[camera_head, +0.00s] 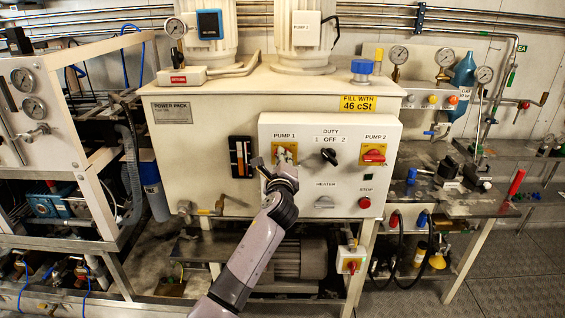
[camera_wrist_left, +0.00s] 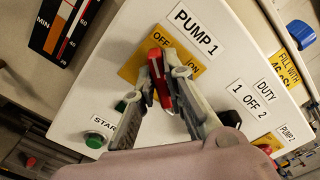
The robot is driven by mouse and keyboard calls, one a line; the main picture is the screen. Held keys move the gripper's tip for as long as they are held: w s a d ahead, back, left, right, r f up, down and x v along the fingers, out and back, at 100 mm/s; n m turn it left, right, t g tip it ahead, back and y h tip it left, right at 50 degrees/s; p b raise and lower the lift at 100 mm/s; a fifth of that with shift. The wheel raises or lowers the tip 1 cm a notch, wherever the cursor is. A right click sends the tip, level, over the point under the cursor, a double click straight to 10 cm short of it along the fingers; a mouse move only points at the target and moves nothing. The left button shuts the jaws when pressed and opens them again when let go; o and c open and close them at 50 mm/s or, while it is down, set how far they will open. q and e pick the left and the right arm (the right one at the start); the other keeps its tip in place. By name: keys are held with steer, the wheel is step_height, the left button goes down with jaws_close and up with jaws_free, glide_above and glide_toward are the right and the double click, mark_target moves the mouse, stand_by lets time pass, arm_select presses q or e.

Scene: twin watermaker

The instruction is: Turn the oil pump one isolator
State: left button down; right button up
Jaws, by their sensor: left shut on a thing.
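The pump 1 isolator is a red rotary handle (camera_wrist_left: 159,78) on a yellow plate (camera_wrist_left: 137,66) marked OFF, below the PUMP 1 label on the white control panel (camera_head: 345,200). My left gripper (camera_wrist_left: 166,84) is shut on the red handle, one finger on each side, in the left wrist view. In the head view the left gripper (camera_head: 282,168) reaches the panel and hides most of that handle, with a bit of its yellow plate (camera_head: 291,147) showing. My right gripper is in neither view.
The panel also carries the pump 2 isolator (camera_head: 374,154), a duty switch (camera_head: 329,156), a heater switch (camera_head: 324,202) and a red stop button (camera_head: 364,202). A green start button (camera_wrist_left: 94,140) lies below the isolator. Another red-and-yellow switch (camera_head: 351,264) hangs lower.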

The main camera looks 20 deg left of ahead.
arm_select(q)
steer(key=shift+a+f+n+b, duration=0.15)
steer(key=shift+n+b, duration=0.6)
steer(key=shift+n, duration=1.05)
steer(key=shift+d+f+n+b, duration=0.15)
steer(key=shift+n+b, duration=0.6)
steer(key=shift+n, duration=1.05)
steer(key=shift+a, duration=0.1)
steer(key=c, duration=1.6)
jaws_free()
steer(key=shift+c, duration=0.2)
steer(key=shift+s, duration=0.1)
steer(key=v, duration=1.2)
